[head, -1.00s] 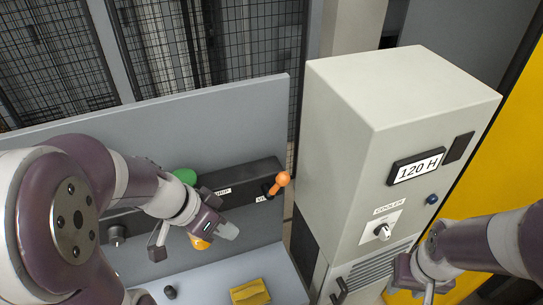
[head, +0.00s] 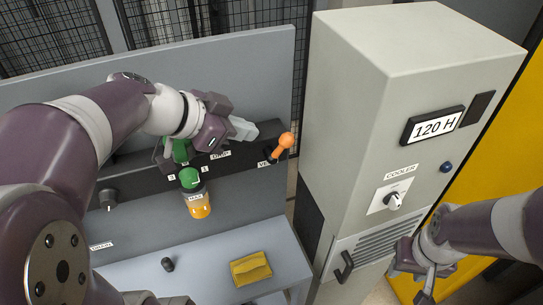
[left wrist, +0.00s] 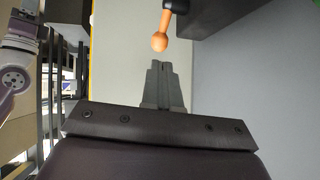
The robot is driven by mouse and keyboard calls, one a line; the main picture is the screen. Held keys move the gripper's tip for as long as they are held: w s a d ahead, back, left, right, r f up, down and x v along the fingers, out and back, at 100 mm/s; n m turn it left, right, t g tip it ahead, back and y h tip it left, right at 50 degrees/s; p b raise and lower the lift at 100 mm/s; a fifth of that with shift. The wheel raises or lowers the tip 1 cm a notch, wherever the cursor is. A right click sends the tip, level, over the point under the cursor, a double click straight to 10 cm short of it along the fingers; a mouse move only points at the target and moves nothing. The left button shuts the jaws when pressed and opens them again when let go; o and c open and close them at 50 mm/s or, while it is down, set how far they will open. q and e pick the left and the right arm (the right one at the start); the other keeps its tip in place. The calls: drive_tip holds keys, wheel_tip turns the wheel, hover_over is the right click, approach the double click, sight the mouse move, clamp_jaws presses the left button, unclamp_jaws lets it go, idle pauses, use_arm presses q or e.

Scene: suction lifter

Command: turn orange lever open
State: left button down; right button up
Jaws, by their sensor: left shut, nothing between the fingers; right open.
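The orange lever (head: 283,142) sticks up and to the right from the right end of the dark manifold bar (head: 240,158) on the grey panel. My left gripper (head: 243,130) is shut and empty, a little left of the lever and apart from it. In the left wrist view the shut fingers (left wrist: 164,82) point toward the lever's round orange knob (left wrist: 160,42), with a small gap in the picture. My right gripper (head: 424,286) is open at the lower right, in front of the cooler cabinet.
The grey cooler cabinet (head: 375,110) stands right of the panel. A green-topped orange bottle (head: 199,205) hangs below the bar.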

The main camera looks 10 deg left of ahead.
sight(282, 139)
use_arm(q)
drive_tip(key=b+x, duration=0.1)
drive_tip(key=x, duration=0.5)
drive_tip(key=shift+w+d, duration=0.25)
drive_tip(key=shift+d, duration=0.05)
drive_tip(key=shift+w+d+f, duration=0.15)
drive_tip(key=shift+w+f, duration=0.1)
drive_tip(key=shift+f, duration=0.25)
use_arm(e)
drive_tip(key=shift+f, duration=1.55)
use_arm(q)
drive_tip(key=shift+w, duration=0.1)
use_arm(e)
drive_tip(key=shift+r, duration=0.1)
